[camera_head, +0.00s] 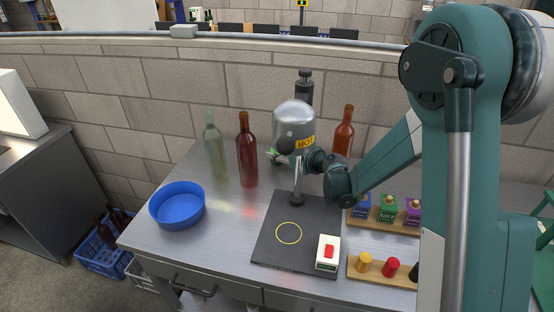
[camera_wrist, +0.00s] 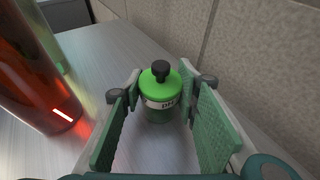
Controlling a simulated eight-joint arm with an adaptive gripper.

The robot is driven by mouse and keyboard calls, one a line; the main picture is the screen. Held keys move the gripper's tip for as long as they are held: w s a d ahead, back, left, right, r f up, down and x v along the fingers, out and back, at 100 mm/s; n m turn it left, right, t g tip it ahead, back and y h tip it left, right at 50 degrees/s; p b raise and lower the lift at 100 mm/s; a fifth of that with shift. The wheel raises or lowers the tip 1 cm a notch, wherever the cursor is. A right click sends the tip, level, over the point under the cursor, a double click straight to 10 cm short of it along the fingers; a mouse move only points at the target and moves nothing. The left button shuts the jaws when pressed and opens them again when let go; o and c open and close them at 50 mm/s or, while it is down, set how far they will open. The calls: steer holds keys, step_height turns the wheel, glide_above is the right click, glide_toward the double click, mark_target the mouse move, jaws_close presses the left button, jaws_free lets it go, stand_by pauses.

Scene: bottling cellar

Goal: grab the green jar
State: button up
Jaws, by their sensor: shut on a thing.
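The green jar (camera_wrist: 155,113) has a bright green lid, a dark knob and a white label with partly readable letters. In the wrist view it stands upright between the fingertips of my gripper (camera_wrist: 166,86), which is shut on it. In the head view only a small green part of the jar (camera_head: 275,162) shows, low behind the silver dome marked HOT (camera_head: 293,120). My gripper is mostly hidden there behind the dome and my arm.
A red-brown bottle (camera_head: 247,158) and a clear greenish bottle (camera_head: 214,150) stand left of the dome. An orange-brown bottle (camera_head: 343,134) stands right. A blue bowl (camera_head: 178,210), black plate (camera_head: 275,254), switch box (camera_head: 327,258) and wooden rack (camera_head: 398,227) are in front. A wall runs behind.

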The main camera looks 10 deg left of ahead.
steer(key=shift+r, duration=0.1)
steer(key=shift+r+p, duration=1.3)
steer(key=shift+r, duration=3.65)
